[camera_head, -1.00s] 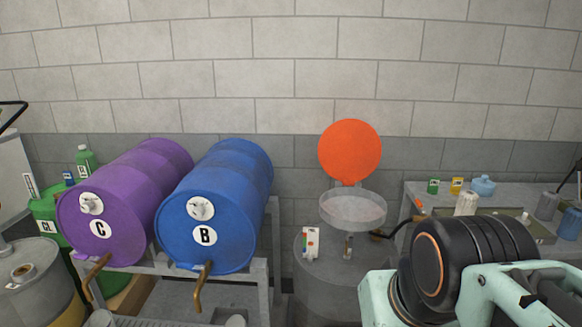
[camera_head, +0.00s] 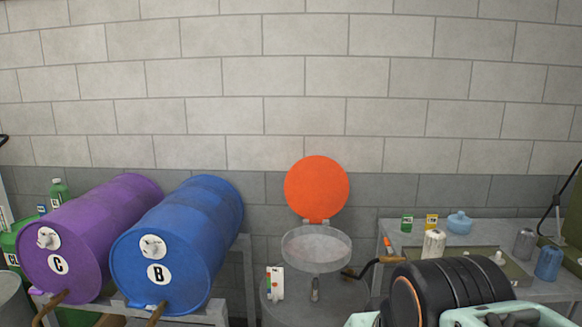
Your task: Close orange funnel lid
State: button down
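The orange funnel lid (camera_head: 317,187) stands upright and open in the head view, right of the blue drum. It is joined at its lower edge to the back of the round, clear-walled funnel (camera_head: 316,250). The funnel sits above a grey drum top (camera_head: 312,294). My arm shows at the lower right, in front of the bench. My gripper's fingers are not in the picture.
A blue drum B (camera_head: 178,246) and a purple drum C (camera_head: 90,238) lie on a rack at left. A bench (camera_head: 390,226) with bottles and small boxes stands at right. A hand crank (camera_head: 376,265) juts between funnel and bench. A block wall is behind.

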aim_at(316, 187)
jog(key=i+l+u, duration=0.1)
jog(key=l, duration=0.4)
jog(key=i+l+u, duration=0.1)
jog(key=l, duration=0.4)
jog(key=i+l+u, duration=0.1)
jog(key=l, duration=0.45)
jog(key=i+l, duration=0.2)
jog(key=l, duration=0.15)
jog(key=i+l+u, duration=0.15)
jog(key=l, duration=0.2)
jog(key=i, duration=0.05)
